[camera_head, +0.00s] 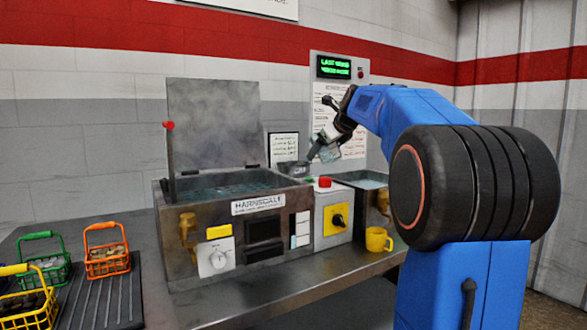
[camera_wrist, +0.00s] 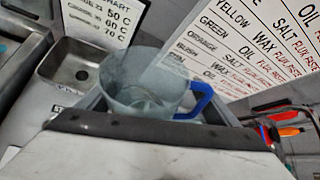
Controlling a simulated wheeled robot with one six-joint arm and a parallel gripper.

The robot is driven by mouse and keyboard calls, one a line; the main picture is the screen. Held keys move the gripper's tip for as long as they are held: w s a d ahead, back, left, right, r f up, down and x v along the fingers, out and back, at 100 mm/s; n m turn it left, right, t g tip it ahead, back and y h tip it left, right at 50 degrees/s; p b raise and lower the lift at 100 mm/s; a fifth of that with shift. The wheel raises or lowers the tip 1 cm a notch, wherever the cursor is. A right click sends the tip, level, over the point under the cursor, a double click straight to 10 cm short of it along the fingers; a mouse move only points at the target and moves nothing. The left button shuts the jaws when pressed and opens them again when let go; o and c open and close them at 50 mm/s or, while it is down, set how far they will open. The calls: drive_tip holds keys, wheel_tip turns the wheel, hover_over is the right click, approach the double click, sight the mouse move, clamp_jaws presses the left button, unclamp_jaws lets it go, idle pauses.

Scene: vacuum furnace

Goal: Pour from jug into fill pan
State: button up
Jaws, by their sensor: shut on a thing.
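A clear jug (camera_head: 329,154) hangs from my gripper (camera_head: 322,140), to the right of and a little above a small grey pan, which looks like the fill pan (camera_head: 293,168). The jug looks tilted in the head view. In the wrist view the jug (camera_wrist: 142,76), with its blue handle (camera_wrist: 199,101), sits between the fingers of my gripper (camera_wrist: 155,98). My gripper is shut on it. I see no stream, and cannot tell how much liquid the jug holds.
A grey bath with liquid (camera_head: 225,187) and a raised lid (camera_head: 213,120) stands on the left. A smaller bath (camera_head: 362,181) is on the right. A yellow mug (camera_head: 378,239) stands on the bench front. Wire baskets (camera_head: 107,252) sit at far left. A chart board (camera_head: 352,140) is behind.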

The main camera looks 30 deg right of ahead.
sight(331, 156)
drive_tip(key=shift+s+d+f+m+y, duration=0.15)
drive_tip(key=shift+d+f+m+y, duration=0.15)
drive_tip(key=shift+f, duration=0.15)
drive_tip(key=shift+s+d+f+m+t+y+b, duration=0.2)
drive_tip(key=shift+d+f+m+t+y+b, duration=0.1)
drive_tip(key=shift+d+m+t+y+b, duration=0.25)
drive_tip(key=shift+s+d+f+m+t+y, duration=0.15)
drive_tip(key=shift+f+m+t+y, duration=0.35)
drive_tip(key=shift+f, duration=0.4)
